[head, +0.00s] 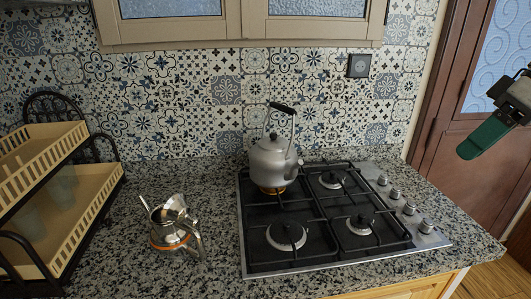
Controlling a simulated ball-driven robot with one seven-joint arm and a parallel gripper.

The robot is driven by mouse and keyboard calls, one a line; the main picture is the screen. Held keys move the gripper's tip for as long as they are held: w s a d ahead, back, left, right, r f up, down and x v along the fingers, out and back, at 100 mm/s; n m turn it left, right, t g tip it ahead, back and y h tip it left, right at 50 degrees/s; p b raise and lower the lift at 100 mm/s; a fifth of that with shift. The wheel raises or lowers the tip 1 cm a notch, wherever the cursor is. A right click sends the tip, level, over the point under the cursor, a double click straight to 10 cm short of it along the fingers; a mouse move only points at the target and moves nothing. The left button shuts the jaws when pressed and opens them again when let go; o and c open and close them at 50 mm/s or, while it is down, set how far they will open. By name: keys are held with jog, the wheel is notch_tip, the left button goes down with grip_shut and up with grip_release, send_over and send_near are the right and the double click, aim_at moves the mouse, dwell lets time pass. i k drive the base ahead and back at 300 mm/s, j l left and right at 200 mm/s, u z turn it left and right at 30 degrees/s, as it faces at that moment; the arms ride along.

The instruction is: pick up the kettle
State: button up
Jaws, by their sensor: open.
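The kettle (271,161) is grey-white with a dark grip on an upright handle. It stands upright on the back left burner of the gas hob (245,230). My gripper (472,149) is at the right edge of the head view, with a green finger showing. It is open and well to the right of the kettle, apart from it and in front of the door side. Part of my gripper is cut off by the picture's edge.
A metal pot (172,229) with a handle and something sticking out stands on the speckled counter (135,270) left of the hob. A two-tier rack (50,190) with cups is at the far left. Cabinets (240,30) hang above. Hob knobs (409,208) line the right side.

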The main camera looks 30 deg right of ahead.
aim_at(274, 164)
jog(key=i, duration=1.55)
